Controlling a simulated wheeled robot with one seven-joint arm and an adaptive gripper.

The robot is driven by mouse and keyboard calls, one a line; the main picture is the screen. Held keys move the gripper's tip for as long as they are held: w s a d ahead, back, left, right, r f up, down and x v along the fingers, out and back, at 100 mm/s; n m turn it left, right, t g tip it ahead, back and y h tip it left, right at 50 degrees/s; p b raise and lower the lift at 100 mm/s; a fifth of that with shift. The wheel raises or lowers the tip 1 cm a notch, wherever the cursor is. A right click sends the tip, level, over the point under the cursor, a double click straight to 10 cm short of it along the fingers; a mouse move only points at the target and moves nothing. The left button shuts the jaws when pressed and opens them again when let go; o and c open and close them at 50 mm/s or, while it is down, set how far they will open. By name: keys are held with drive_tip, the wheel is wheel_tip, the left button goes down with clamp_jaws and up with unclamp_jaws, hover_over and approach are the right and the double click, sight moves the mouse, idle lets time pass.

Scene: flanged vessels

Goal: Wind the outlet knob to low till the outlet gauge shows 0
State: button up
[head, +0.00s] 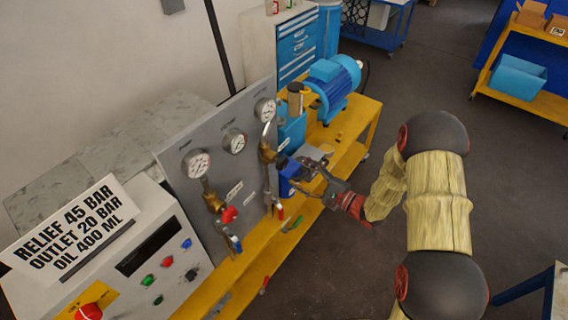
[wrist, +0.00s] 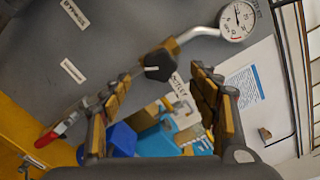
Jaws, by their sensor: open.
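The black knob (wrist: 158,65) sits on a brass valve (wrist: 172,46) in the wrist view. A pipe runs from this valve to a white round gauge (wrist: 237,20). The same gauge (head: 264,109) is the rightmost on the grey panel in the head view, above the brass valve (head: 267,152). Its needle is too small to read surely. My gripper (wrist: 161,76) is open, with the knob showing between its fingertips; I cannot tell whether they touch it. In the head view my gripper (head: 308,170) is in front of the panel, by this valve.
A red knob (head: 229,214) and two more gauges (head: 196,163) (head: 234,141) are on the panel's left. A red-handled lever (wrist: 57,132) is below the knob. A blue motor (head: 332,78) stands on the yellow bench behind. A sign (head: 68,228) reads outlet 20 bar.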

sight(285, 164)
drive_tip(key=x, duration=0.7)
drive_tip(key=shift+w+a, duration=0.15)
drive_tip(key=shift+a, duration=0.1)
drive_tip(key=c, duration=1.2)
drive_tip(key=shift+o, duration=0.2)
